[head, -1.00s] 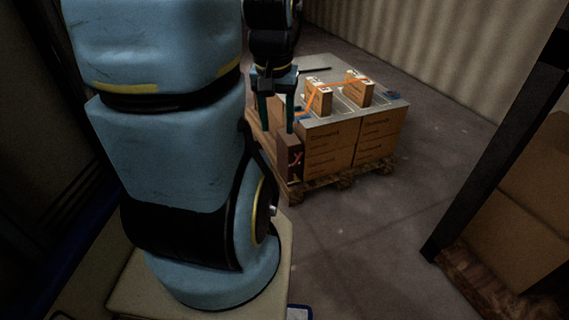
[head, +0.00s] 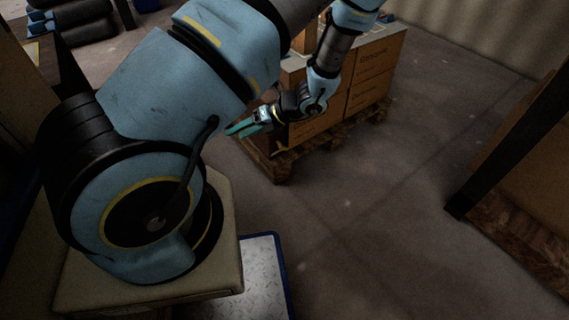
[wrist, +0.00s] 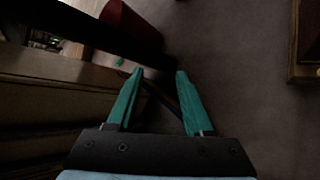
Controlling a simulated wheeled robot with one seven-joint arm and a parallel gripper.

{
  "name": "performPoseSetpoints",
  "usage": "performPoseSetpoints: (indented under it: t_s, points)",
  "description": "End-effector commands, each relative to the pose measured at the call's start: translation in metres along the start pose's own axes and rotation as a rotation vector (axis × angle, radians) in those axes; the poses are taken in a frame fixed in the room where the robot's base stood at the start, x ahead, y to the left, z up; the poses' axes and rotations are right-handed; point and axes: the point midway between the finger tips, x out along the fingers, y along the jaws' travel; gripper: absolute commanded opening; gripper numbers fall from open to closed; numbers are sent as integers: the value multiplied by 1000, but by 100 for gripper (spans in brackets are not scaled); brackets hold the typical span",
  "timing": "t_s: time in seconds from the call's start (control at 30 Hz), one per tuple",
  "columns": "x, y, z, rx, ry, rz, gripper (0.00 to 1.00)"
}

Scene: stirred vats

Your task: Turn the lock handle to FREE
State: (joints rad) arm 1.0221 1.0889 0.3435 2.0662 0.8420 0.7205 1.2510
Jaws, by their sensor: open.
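My gripper (head: 235,130) is open and empty in the head view. Its teal fingers point left, in front of the near side of the stacked cartons. In the wrist view the two fingers (wrist: 160,72) stand apart with only floor and shadow between them. A dark red rounded part (wrist: 130,25) shows beyond the left fingertip, beside a long black bar (wrist: 95,38). I cannot tell whether either belongs to the lock handle. No handle or FREE marking can be made out in either view. My arm hides part of the cartons.
Cartons (head: 373,72) stand on a wooden pallet (head: 279,170), close to my gripper. A dark post (head: 510,140) and a brown carton (head: 530,190) stand at the right. A blue-edged pale panel (head: 262,275) lies near my base. The middle floor is clear.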

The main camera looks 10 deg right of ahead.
Motion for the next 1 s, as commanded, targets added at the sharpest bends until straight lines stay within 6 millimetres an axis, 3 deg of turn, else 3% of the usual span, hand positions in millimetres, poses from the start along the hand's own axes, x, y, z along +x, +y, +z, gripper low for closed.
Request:
performPoseSetpoints:
  t_s: [0.03, 0.2, 0.4, 0.5, 0.6, 0.73, 1.0]
  points:
    - [22, -42, -17, 172, -109, 31, 51]
    - [46, -136, -32, 722, -468, 185, 51]
    - [46, -239, -56, 1230, -852, 465, 51]
    - [40, -274, -69, 1386, -986, 598, 51]
    - [34, -296, -78, 1477, -1069, 691, 51]
    - [31, -307, -80, 1524, -1114, 746, 51]
    - [47, -317, -46, 1529, -1111, 751, 51]
